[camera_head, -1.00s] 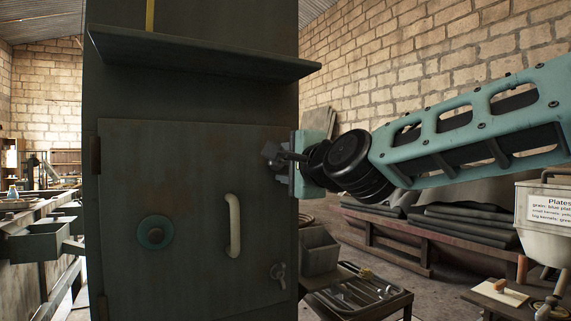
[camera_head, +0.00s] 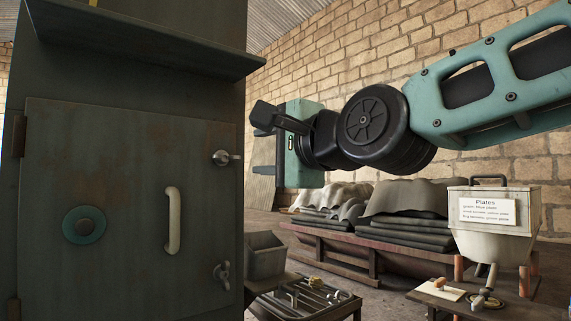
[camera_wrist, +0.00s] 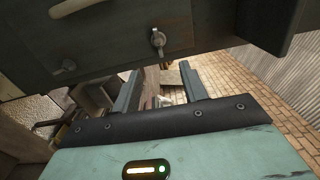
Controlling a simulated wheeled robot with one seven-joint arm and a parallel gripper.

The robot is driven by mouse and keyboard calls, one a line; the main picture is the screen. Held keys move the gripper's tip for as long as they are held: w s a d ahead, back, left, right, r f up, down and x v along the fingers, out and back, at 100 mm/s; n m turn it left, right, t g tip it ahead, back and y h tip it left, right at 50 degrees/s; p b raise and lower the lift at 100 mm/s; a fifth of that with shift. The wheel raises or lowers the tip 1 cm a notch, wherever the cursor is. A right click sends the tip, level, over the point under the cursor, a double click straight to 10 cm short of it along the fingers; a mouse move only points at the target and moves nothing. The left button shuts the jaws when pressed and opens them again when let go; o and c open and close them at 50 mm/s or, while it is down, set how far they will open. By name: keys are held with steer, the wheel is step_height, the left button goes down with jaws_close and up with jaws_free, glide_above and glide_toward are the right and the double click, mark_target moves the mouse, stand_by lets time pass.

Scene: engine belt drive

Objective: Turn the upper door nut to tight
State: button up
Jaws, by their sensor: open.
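The upper door nut (camera_head: 226,158) is a grey metal wing nut near the upper right edge of the dark cabinet door (camera_head: 130,215). Its wings lie roughly level in the head view. It also shows in the wrist view (camera_wrist: 158,40), above the space between the fingers. My gripper (camera_head: 268,140) is open and empty. It is to the right of the door edge, apart from the nut. In the wrist view its two fingers (camera_wrist: 160,88) stand apart with nothing between them. The lower door nut (camera_head: 223,272) has its wings closer to upright.
A pale handle (camera_head: 173,220) and a green round disc (camera_head: 84,225) are on the door. A shelf (camera_head: 150,45) juts out above it. A grey bin (camera_head: 265,257) and a tool tray (camera_head: 310,298) stand low at the right. A hopper labelled Plates (camera_head: 490,215) is farther right.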

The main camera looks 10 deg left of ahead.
steer(key=p+v, duration=0.1)
steer(key=v, duration=0.4)
steer(key=shift+f, duration=0.1)
steer(key=shift+f, duration=0.1)
stand_by(0.8)
steer(key=s+d+f+n+g+h+p, duration=0.1)
steer(key=d+f+n+g+h, duration=0.15)
steer(key=f, duration=0.55)
steer(key=s+d+f+n+g+h, duration=0.1)
steer(key=s+d+f+n+h, duration=0.2)
steer(key=f, duration=0.4)
steer(key=d+f+n+g+h+p, duration=0.1)
steer(key=d+f+n+h, duration=0.15)
steer(key=d+f, duration=0.4)
steer(key=s+d+f+n+g+h, duration=0.2)
steer(key=s+d+f+n+g, duration=0.1)
steer(key=s+f, duration=0.4)
steer(key=s+d+f+n+g+h+p, duration=0.1)
steer(key=s+d+f+n+g+h, duration=0.2)
steer(key=s+d+f, duration=0.4)
steer(key=shift+s+d+f+n+g, duration=0.4)
steer(key=shift+s+d+n+g, duration=0.15)
steer(key=shift+s+n, duration=0.35)
